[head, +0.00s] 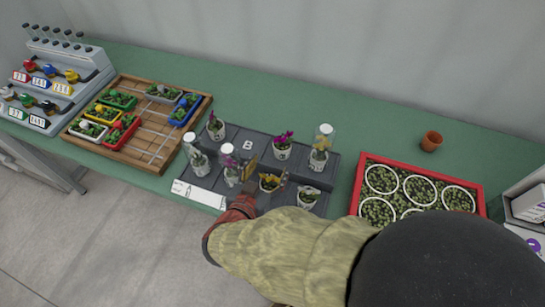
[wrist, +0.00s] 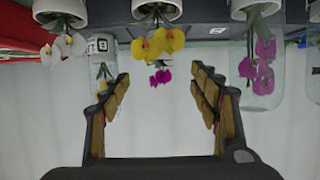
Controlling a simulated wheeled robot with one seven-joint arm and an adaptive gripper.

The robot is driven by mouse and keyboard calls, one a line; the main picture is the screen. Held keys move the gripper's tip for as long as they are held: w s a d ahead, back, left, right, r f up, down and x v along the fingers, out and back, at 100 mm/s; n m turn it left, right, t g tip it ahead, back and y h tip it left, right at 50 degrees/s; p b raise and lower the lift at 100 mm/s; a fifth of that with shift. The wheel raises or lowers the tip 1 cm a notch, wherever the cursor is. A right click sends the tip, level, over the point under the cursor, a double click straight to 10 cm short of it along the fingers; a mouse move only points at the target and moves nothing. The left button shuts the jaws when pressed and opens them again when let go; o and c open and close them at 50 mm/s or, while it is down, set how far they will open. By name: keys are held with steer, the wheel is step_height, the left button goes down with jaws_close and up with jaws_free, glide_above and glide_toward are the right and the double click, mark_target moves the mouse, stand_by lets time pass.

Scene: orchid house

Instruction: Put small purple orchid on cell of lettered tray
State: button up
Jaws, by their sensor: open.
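The dark grey tray (head: 262,142) has a "B" plate in a bare cell at the back, between two potted orchids. A magenta-purple orchid (head: 283,141) stands in a white pot in the back row; its blooms also show in the wrist view (wrist: 160,77). A small pink-purple orchid (head: 214,124) stands in a white pot at the back left; I cannot tell which is meant. My gripper (head: 267,172) is open and empty over the front of the tray, by a potted yellow orchid (head: 270,182). In the wrist view the yellow blooms (wrist: 158,42) hang just beyond and between my fingertips.
Clear-covered orchids stand close by: a purple one (head: 229,165), a white-topped one (head: 195,150) and a yellow one (head: 321,145). A white-flowered pot (head: 308,198) is right of my gripper. A wooden tray (head: 150,135) and red crate (head: 361,184) flank the tray.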

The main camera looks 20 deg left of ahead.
steer(key=shift+s+r, duration=0.1)
steer(key=shift+s, duration=0.3)
steer(key=w+r+g+y, duration=0.2)
steer(key=w+r+y, duration=0.3)
steer(key=w+r, duration=0.35)
steer(key=s+d+r+n+g+y, duration=0.1)
steer(key=s+d+r+n+y, duration=0.1)
steer(key=d+r, duration=0.4)
steer(key=s+d+g+h, duration=0.1)
steer(key=s+d+h, duration=0.1)
steer(key=s+d, duration=0.3)
steer(key=s+d+g+h, duration=0.2)
steer(key=s+d, duration=0.3)
steer(key=d, duration=0.7)
steer(key=s+d+m+g+h, duration=0.1)
steer(key=s+d+h, duration=0.1)
steer(key=s+d, duration=0.3)
steer(key=d, duration=0.3)
steer(key=shift+s+d+f+g, duration=0.2)
steer(key=shift+s+d+g, duration=0.1)
steer(key=shift+d+g, duration=0.1)
